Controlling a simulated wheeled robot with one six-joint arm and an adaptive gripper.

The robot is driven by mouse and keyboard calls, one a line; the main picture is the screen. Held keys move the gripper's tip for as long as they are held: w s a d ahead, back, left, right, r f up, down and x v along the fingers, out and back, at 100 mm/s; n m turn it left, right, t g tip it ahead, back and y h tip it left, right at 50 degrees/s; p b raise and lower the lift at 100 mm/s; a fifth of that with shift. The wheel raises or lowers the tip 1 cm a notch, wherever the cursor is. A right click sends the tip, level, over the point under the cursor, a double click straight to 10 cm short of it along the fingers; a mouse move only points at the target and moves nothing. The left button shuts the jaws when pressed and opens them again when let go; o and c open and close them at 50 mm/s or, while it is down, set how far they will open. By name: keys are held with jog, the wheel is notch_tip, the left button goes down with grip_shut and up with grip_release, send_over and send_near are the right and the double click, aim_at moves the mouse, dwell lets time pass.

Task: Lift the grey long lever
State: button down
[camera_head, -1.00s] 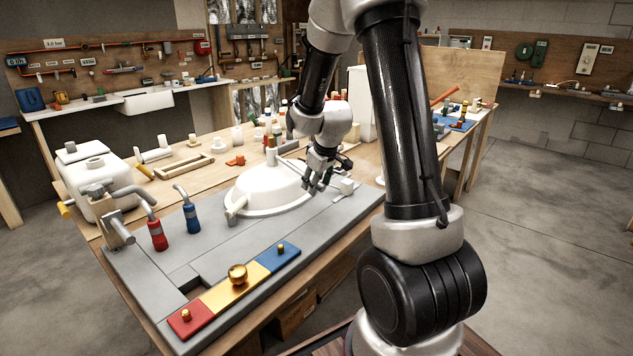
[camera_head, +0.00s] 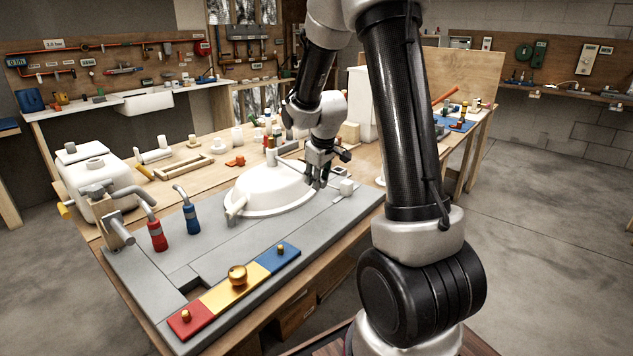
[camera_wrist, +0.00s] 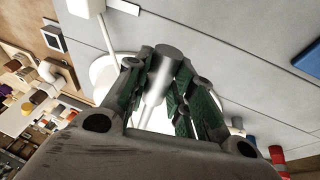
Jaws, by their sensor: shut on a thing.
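The grey long lever (camera_wrist: 168,66) shows in the wrist view as a grey cylinder with a narrower shaft running down toward the white basin (camera_head: 258,198). My gripper (camera_wrist: 163,88) has its green-padded fingers on either side of the lever and is shut on it. In the head view my gripper (camera_head: 320,183) is at the right edge of the basin, above the grey panel (camera_head: 270,228). The lever is mostly hidden by my gripper and wrist there, so its exact tilt cannot be told.
A small white block (camera_head: 346,186) stands right of my gripper. Red (camera_head: 157,235) and blue (camera_head: 192,218) handled pipes stand at the left. A red, yellow and blue strip (camera_head: 222,297) with brass knobs lies in front. The panel's front middle is mostly clear.

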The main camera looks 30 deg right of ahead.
jog(key=r+g, duration=0.1)
jog(key=r, duration=0.1)
jog(key=r+g+h, duration=0.1)
jog(key=r, duration=0.1)
jog(key=w+r+g, duration=0.1)
jog(key=r, duration=0.1)
jog(key=shift+a+r+g, duration=0.15)
jog(key=shift+r+g, duration=0.05)
jog(key=shift+g, duration=0.2)
jog(key=shift+w+a+r+n+g+h, duration=0.15)
jog(key=shift+w+r+g+h, duration=0.1)
jog(key=shift+r+g, duration=0.4)
jog(key=shift+w+r+n+g+h, duration=0.15)
jog(key=shift+r+g+h, duration=0.15)
jog(key=shift+r, duration=0.55)
jog(key=c, duration=1.2)
grip_release()
jog(key=v, duration=1.2)
jog(key=shift+w, duration=0.1)
